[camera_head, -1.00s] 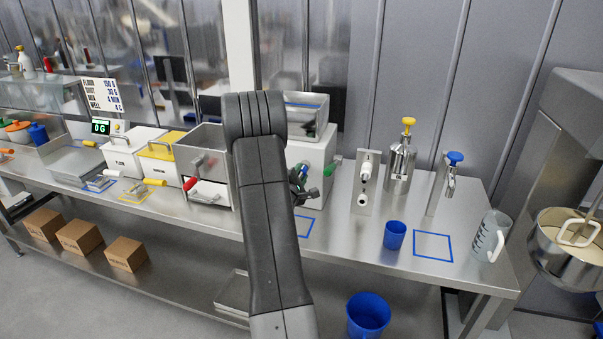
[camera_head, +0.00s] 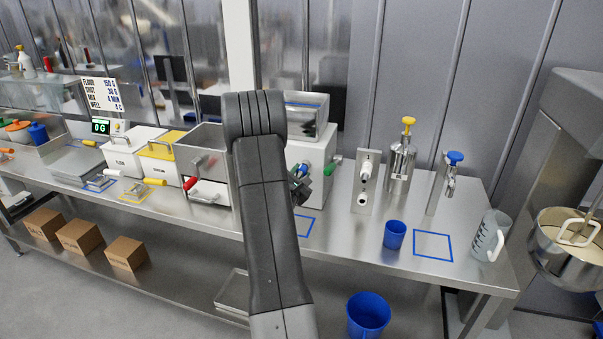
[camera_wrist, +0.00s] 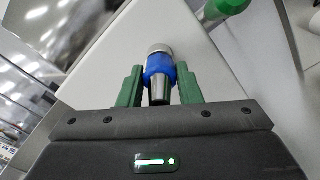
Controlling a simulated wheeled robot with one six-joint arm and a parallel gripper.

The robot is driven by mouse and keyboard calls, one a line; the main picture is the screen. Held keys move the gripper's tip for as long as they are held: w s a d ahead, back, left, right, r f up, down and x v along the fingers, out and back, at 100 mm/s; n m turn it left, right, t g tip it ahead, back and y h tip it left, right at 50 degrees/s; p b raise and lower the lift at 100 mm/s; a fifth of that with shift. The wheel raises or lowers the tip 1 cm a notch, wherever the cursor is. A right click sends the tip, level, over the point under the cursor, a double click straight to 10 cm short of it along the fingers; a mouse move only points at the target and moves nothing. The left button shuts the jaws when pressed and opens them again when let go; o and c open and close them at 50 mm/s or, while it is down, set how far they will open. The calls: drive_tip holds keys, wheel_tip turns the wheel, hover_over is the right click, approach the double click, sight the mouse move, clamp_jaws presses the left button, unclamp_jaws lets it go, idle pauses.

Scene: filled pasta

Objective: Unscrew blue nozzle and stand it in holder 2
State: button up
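The blue nozzle (camera_wrist: 160,66) has a blue band, a silver collar and a tapered metal tip, seen in the wrist view. It sits at the face of the white machine (camera_head: 310,160). My gripper (camera_wrist: 160,78) has its green fingers against both sides of the blue band and looks shut on it. In the head view the nozzle (camera_head: 303,169) shows as a small blue patch above my gripper (camera_head: 300,186), partly hidden by the arm.
A green handle (camera_head: 334,164) sticks out of the machine right beside the gripper. A blue cup (camera_head: 395,234), a measuring jug (camera_head: 490,236) and two dispensers, yellow-topped (camera_head: 401,160) and blue-topped (camera_head: 445,180), stand further right.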

drive_tip(key=o, duration=0.4)
drive_tip(key=shift+f, duration=0.1)
drive_tip(key=shift+o, duration=0.2)
